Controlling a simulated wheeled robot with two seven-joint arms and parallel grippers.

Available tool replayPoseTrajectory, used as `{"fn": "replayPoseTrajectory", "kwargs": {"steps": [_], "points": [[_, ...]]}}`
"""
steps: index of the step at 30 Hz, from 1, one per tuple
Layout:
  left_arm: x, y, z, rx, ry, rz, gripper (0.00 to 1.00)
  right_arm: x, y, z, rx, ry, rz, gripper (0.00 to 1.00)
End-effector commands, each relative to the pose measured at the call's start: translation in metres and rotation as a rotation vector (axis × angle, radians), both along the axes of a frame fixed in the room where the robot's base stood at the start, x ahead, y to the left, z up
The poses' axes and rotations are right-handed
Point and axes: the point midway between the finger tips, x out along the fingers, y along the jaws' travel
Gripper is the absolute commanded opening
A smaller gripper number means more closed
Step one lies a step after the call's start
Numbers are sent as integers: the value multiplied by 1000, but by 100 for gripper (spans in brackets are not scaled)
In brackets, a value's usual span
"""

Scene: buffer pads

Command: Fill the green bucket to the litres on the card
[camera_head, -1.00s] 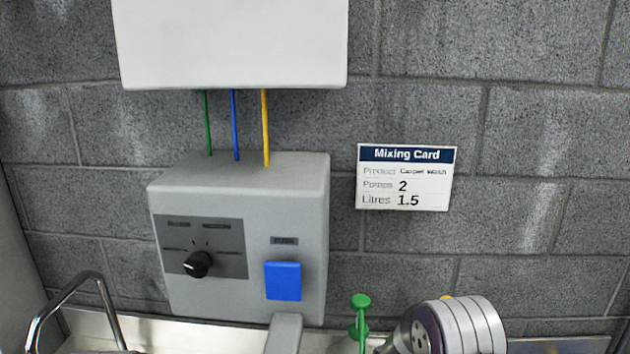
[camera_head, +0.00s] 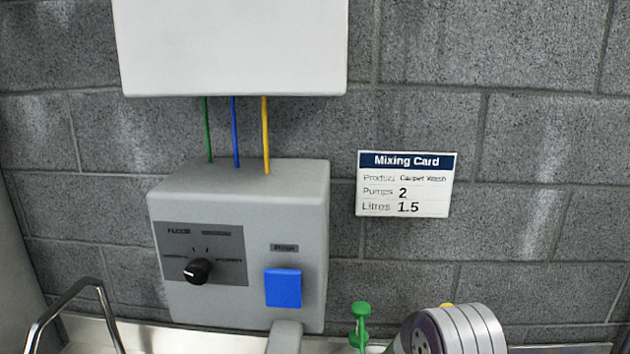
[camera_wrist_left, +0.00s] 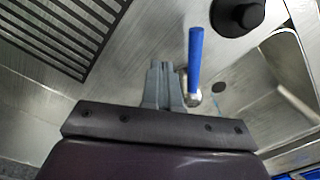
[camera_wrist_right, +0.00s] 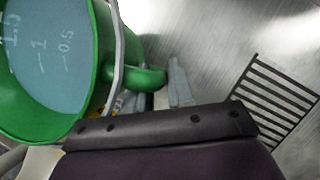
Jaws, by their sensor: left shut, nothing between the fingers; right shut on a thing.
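The mixing card (camera_head: 406,184) on the wall reads Carpet Wash, pumps 2, litres 1.5. The green bucket (camera_wrist_right: 103,20) shows in the right wrist view, with marks 1.5, 1 and 0.5 inside a blue-grey area. I cannot tell where any liquid level lies. My right gripper (camera_wrist_right: 178,82) is shut at the green grip (camera_wrist_right: 147,78) on the bucket's side. My left gripper (camera_wrist_left: 163,82) is shut and empty, close beside a blue lever (camera_wrist_left: 195,60) on a metal fitting. Neither gripper's fingertips show in the head view.
A grey dispenser (camera_head: 310,230) with a black dial (camera_head: 198,271) and a blue button (camera_head: 283,288) hangs under a white box (camera_head: 230,45). A green pump top (camera_head: 360,325) stands right of it. A steel basin (camera_wrist_left: 265,85) and slotted drainer (camera_wrist_left: 60,30) lie below.

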Motion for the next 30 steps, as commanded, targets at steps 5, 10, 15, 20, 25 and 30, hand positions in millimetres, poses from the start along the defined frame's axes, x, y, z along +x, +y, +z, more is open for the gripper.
{"fn": "replayPoseTrajectory", "kwargs": {"steps": [5,10,15,20,25,30], "points": [[0,0,1,0,0,0,0,1,0,2,-1,-3,0,0],[0,0,0,0,0,0,0,1,0,2,-1,-3,0,0],[0,0,-6,0,0,0,0,1,0,-3,-1,-3,0,0],[0,0,-19,0,1,0,0,1,0,-12,-1,-3,0,0],[0,0,-31,0,1,0,0,1,0,-20,-1,-3,0,0],[0,0,-32,0,0,0,0,1,0,-19,-1,-3,0,0]]}}
